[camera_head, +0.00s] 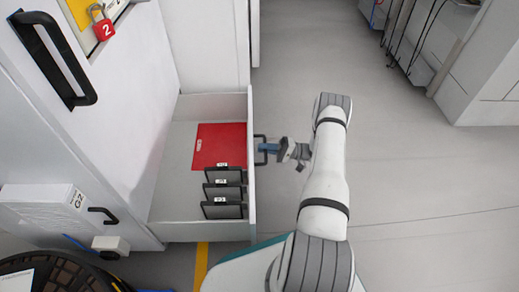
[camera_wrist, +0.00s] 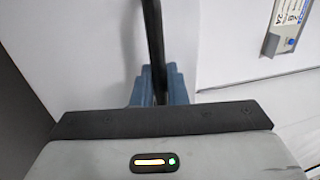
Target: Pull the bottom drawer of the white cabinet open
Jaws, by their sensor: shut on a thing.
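The bottom drawer (camera_head: 172,185) of the white cabinet (camera_head: 130,95) stands well out from the cabinet body, and its inside shows from above. My gripper (camera_head: 267,148) is at the outer side of the drawer front, shut on the black drawer handle (camera_head: 260,161). In the wrist view the blue fingers of my gripper (camera_wrist: 158,88) sit on both sides of the black handle bar (camera_wrist: 153,38). The parts of the bar between the fingers are hidden.
A red folder (camera_head: 218,146) and several black-framed holders (camera_head: 224,192) lie in the drawer. A red padlock (camera_head: 103,29) hangs at the upper left, near a large black handle (camera_head: 55,60). Open grey floor (camera_head: 420,180) lies right of my arm.

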